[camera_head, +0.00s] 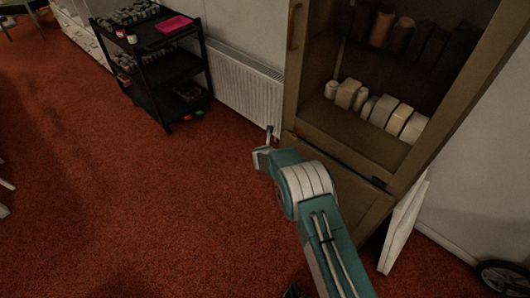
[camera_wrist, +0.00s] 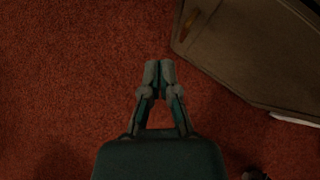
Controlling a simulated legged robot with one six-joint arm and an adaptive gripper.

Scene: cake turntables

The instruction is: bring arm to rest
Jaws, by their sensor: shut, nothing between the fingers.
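My gripper (camera_wrist: 159,68) is shut and empty in the wrist view, its two fingertips together over the red carpet (camera_wrist: 60,80). In the head view my arm reaches up from the bottom right, in front of the wooden cabinet. The gripper itself is mostly hidden there behind my own arm links. Nothing is held, and no turntable can be made out in either view.
A wooden cabinet (camera_head: 345,153) with pale items on its shelf stands close to the right of my arm; its edge shows in the wrist view (camera_wrist: 250,60). A black cart (camera_head: 150,76) and a white radiator (camera_head: 240,85) stand behind. A white panel (camera_head: 403,228) leans at right. Carpet at left is open.

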